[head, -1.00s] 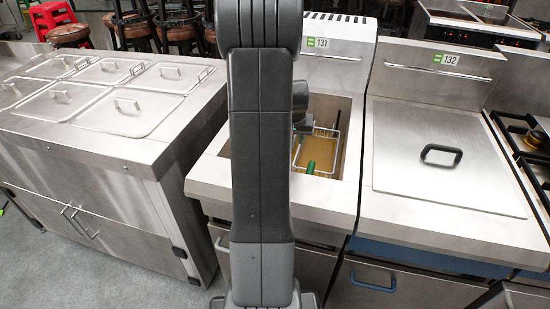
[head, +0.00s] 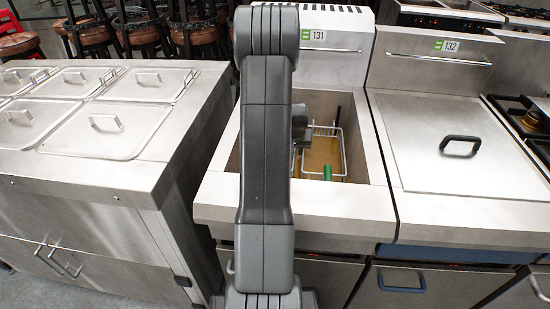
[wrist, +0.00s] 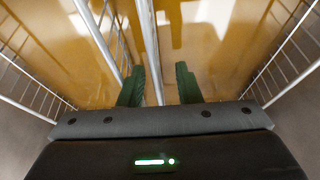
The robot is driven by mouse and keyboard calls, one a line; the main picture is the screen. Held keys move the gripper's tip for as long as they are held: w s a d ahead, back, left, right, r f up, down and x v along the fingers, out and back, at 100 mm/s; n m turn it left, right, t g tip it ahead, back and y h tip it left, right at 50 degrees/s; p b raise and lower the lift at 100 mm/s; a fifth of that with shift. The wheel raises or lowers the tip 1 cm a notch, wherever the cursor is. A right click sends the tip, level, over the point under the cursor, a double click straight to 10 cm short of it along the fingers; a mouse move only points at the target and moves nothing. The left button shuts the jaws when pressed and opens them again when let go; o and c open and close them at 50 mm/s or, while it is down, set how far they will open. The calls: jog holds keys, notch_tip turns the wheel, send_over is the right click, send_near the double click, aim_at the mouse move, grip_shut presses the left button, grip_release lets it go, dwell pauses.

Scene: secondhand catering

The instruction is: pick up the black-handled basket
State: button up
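A wire basket (head: 344,151) sits in the open well of the fryer labelled 131, over golden oil. A short dark upright piece, possibly its black handle (head: 338,116), shows at the basket's far side. My gripper (wrist: 160,85) has green fingers that stand apart, with a thin metal bar running between them in the wrist view. I cannot tell whether either finger touches the bar. Wire mesh (wrist: 290,52) shows to the right and also to the left of the fingers. In the head view my arm hides the left part of the well, and one green finger (head: 328,173) shows inside the basket outline.
The fryer well has a steel rim (head: 310,210) around it. To the right stands fryer 132 with a closed lid (head: 440,170) and black lid handle (head: 460,145). To the left is a steel counter with several lidded pans (head: 105,130). Stools (head: 135,30) stand behind.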

jog(key=shift+x, duration=1.8)
grip_shut()
